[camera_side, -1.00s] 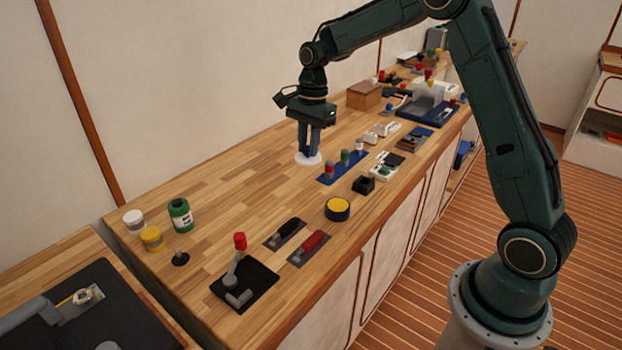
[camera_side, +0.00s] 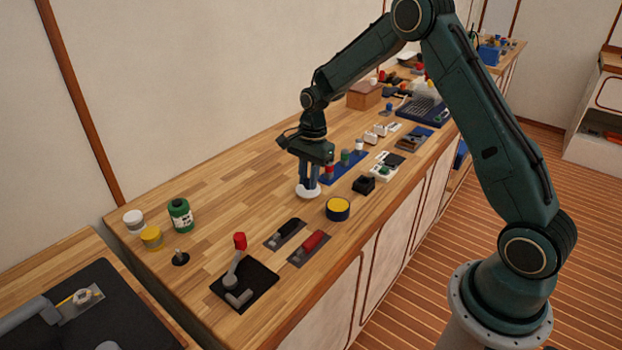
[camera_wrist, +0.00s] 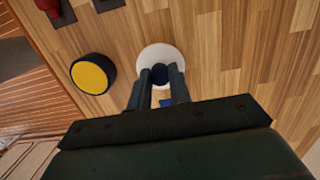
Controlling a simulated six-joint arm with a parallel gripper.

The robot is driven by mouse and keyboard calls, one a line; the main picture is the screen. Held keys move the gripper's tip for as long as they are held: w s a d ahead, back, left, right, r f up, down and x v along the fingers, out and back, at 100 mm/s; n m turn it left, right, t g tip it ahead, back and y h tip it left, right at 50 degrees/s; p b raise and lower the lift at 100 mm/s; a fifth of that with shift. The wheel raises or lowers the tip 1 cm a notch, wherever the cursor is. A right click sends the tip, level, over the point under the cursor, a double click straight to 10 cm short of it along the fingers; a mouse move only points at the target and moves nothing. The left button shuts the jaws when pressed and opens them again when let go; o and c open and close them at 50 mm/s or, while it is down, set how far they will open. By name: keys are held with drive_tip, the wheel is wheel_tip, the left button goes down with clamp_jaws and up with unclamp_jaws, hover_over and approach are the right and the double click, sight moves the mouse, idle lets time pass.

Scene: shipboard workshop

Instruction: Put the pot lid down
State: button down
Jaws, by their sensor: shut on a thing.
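The pot lid (camera_side: 308,192) is a white disc below my gripper (camera_side: 309,184) in the side view. My gripper points down and is shut on the lid's knob, which the fingers mostly hide. In the wrist view the white lid (camera_wrist: 160,54) shows beyond the fingertips of my gripper (camera_wrist: 161,72), with a dark round knob (camera_wrist: 160,75) between them. The lid looks level and close to the wooden bench top; I cannot tell whether it touches the wood.
A yellow-topped round pot (camera_side: 338,208) stands just right of the lid. A blue rack (camera_side: 345,165) with coloured pegs is behind it. Black and red handled fixtures (camera_side: 290,231) lie in front. The bench top (camera_side: 235,185) to the left is clear.

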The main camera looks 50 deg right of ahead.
drive_tip(key=shift+f, duration=0.75)
drive_tip(key=shift+f, duration=0.15)
drive_tip(key=c, duration=1.3)
unclamp_jaws()
wheel_tip(320, 180, up, 12)
drive_tip(key=d, duration=0.1)
drive_tip(key=shift+d, duration=0.2)
